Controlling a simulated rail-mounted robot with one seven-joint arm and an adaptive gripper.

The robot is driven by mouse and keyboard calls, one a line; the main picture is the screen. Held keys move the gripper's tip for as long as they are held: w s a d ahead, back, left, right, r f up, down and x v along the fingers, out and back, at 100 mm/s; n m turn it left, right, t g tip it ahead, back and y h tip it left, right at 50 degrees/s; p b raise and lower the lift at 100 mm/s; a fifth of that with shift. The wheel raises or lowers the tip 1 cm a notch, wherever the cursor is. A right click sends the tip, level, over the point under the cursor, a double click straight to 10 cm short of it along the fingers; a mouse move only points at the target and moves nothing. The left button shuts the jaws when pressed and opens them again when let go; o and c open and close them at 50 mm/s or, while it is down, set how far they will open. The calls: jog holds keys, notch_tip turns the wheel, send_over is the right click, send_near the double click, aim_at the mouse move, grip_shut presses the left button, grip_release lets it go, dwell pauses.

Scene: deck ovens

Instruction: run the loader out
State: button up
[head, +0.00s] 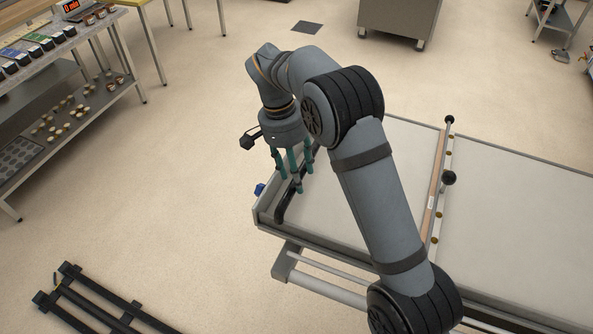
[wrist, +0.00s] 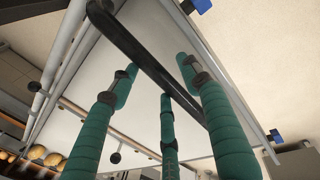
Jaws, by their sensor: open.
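The loader (head: 380,160) is a long pale-topped bed in a metal frame, right of centre in the head view, partly hidden behind my arm. A black handle bar (head: 281,207) runs along its left end. In the wrist view this bar (wrist: 140,52) crosses diagonally. My gripper (head: 297,184) points down at this end, its green fingers spread and empty. In the wrist view the fingers (wrist: 160,80) appear on both sides of the bar, with no clear contact. I cannot tell how far the tips are from it.
A black-railed frame (head: 100,303) lies on the floor at lower left. A shelf unit (head: 75,118) with small baked goods stands at upper left. A grey cabinet (head: 400,18) is at the back. Open floor (head: 190,190) lies left of the loader.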

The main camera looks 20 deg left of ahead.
notch_tip(320, 180, up, 12)
jog(key=a, duration=0.2)
jog(key=shift+a+f, duration=0.15)
jog(key=shift+a, duration=0.05)
jog(key=shift+w, duration=0.15)
dwell(0.6)
jog(key=f, duration=0.4)
jog(key=d+f, duration=0.1)
jog(key=f, duration=0.3)
jog(key=d+f, duration=0.1)
jog(key=f, duration=0.2)
jog(key=shift+d+f, duration=0.25)
jog(key=shift+f, duration=0.15)
jog(key=shift+s+r, duration=0.1)
jog(key=shift+s, duration=0.1)
